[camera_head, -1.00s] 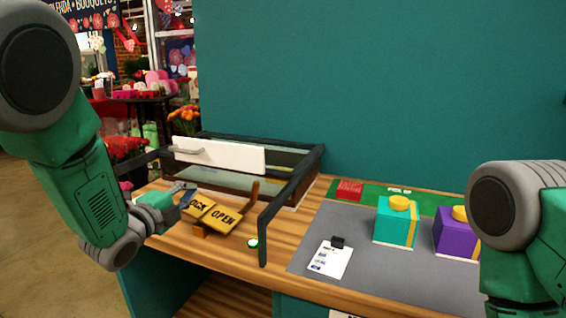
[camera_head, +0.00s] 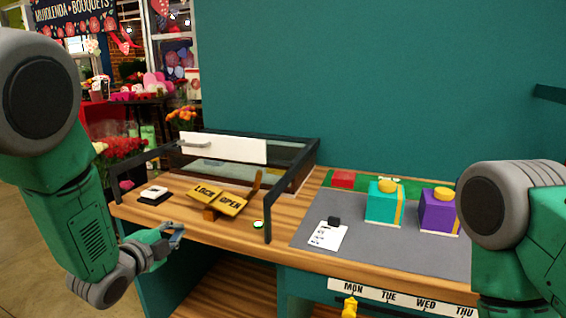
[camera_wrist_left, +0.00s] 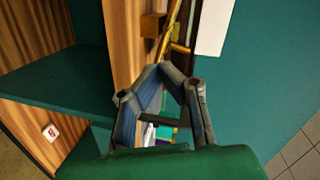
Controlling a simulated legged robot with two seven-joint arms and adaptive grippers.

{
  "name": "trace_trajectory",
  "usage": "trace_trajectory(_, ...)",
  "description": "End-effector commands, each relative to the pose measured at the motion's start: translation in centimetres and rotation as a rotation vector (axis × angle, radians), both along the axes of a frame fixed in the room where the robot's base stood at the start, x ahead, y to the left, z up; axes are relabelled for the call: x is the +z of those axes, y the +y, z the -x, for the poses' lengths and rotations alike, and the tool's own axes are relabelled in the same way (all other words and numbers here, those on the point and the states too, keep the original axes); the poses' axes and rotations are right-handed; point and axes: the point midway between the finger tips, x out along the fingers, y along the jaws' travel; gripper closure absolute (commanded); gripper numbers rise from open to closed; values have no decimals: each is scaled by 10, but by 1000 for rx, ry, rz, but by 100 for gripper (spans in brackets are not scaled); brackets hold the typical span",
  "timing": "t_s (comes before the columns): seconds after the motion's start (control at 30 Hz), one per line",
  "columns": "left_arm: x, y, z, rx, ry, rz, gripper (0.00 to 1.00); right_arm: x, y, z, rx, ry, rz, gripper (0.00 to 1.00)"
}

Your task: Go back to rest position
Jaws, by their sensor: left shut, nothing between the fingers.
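My left gripper (camera_head: 176,232) is in front of the table's front left edge, apart from the things on the table. In the left wrist view its fingers (camera_wrist_left: 163,68) meet at the tips with nothing between them. A yellow lever sign (camera_head: 217,199) reading LOCK and OPEN stands on the table just beyond it. My right arm shows at the right edge, but its gripper is out of the picture.
The wooden table (camera_head: 190,227) carries a dark-framed case with a white panel (camera_head: 223,149), a small white-topped block (camera_head: 154,193), a teal box (camera_head: 380,207), a purple box (camera_head: 436,215) and a white tag (camera_head: 327,237). Open shelf space lies below.

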Motion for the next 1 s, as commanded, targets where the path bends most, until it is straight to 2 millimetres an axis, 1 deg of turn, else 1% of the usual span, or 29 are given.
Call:
trace_trajectory(0.03,-17,5,9,23,50,32,100,0,0,0,0,1,0,100)
trace_trajectory(0.17,-58,14,34,92,184,126,100,-1,0,1,0,1,0,100)
trace_trajectory(0.27,-97,22,61,168,314,212,100,-1,0,1,0,1,0,100)
trace_trajectory(0.3,-116,24,77,210,381,254,100,-1,0,1,1,1,0,100)
trace_trajectory(0.33,-130,26,90,243,429,286,100,-2,0,1,1,1,0,100)
trace_trajectory(0.37,-145,27,106,284,486,319,100,-2,0,1,1,1,0,100)
trace_trajectory(0.4,-165,29,128,342,562,367,100,-2,0,1,1,1,0,100)
trace_trajectory(0.47,-193,31,165,442,679,436,100,-3,0,1,1,1,-1,100)
trace_trajectory(0.5,-209,33,191,513,754,480,100,-3,0,1,1,1,-1,100)
trace_trajectory(0.57,-231,34,232,625,861,542,100,-3,0,1,1,1,-1,100)
trace_trajectory(0.6,-243,35,260,704,928,578,100,-4,0,1,1,1,-1,100)
trace_trajectory(0.67,-257,35,300,822,1018,624,100,-4,0,1,1,1,0,100)
trace_trajectory(0.7,-263,35,324,897,1070,650,100,-4,0,1,1,1,0,100)
trace_trajectory(0.8,-273,36,377,1063,1172,696,100,-5,0,1,0,1,0,100)
trace_trajectory(0.9,-276,37,411,1181,1231,724,100,-5,0,1,0,1,0,100)
trace_trajectory(1.0,-277,38,429,1242,1259,734,100,-5,0,1,0,1,0,100)
